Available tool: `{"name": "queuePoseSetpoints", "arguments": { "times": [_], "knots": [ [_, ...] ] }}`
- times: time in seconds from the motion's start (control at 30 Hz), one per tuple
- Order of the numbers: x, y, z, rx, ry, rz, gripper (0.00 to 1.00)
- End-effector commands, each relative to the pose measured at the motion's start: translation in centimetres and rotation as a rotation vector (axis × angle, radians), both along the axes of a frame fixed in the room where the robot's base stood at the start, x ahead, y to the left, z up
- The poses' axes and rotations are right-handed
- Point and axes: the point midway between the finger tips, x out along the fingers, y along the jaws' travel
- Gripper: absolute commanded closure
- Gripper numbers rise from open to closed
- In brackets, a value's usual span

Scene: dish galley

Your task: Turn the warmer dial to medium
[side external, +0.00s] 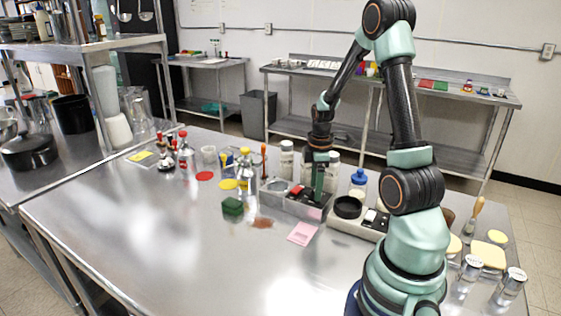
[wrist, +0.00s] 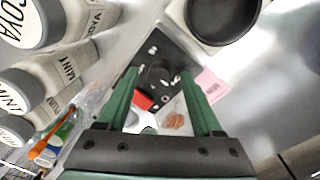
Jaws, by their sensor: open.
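The warmer dial, a round black knob (wrist: 160,74), sits on a dark panel (wrist: 152,52) with white marks around it. In the wrist view it lies between the two green fingertips of my gripper (wrist: 159,76). The fingers are open with space on both sides of the knob. I cannot tell how high the tips are above the panel or which mark the knob points to. In the side view my gripper (side external: 319,180) is over the metal unit (side external: 284,202), pointing down, and hides the dial. A red switch (side external: 297,190) shows on the unit; it also shows in the wrist view (wrist: 142,101).
A black dish (side external: 348,207) on a white base stands close to the right of the unit. White bottles (side external: 287,160) stand behind it. The front left table is clear.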

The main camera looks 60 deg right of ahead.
Motion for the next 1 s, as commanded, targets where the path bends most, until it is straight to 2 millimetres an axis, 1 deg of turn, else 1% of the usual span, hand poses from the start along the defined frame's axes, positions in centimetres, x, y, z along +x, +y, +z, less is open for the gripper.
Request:
{"name": "queuePoseSetpoints", "arguments": {
  "times": [0.1,0.37,0.47,0.5,0.53,0.57,0.83,1.0],
  "knots": [
    [0.0,-0.01,-0.49,0.0,0.0,0.0,0.33],
    [0.01,-0.02,-0.56,-0.001,-0.001,0.0,0.33],
    [0.02,-0.02,-0.55,-0.001,-0.001,0.0,0.67],
    [0.02,-0.02,-0.54,-0.001,-0.001,0.0,0.83],
    [0.02,-0.02,-0.54,-0.001,-0.001,0.0,0.94],
    [0.02,-0.02,-0.54,-0.001,-0.001,0.0,1.0],
    [0.02,-0.02,-0.52,0.001,0.0,-0.016,1.0],
    [0.02,-0.01,-0.51,0.003,-0.002,-0.078,1.0]
  ]
}}
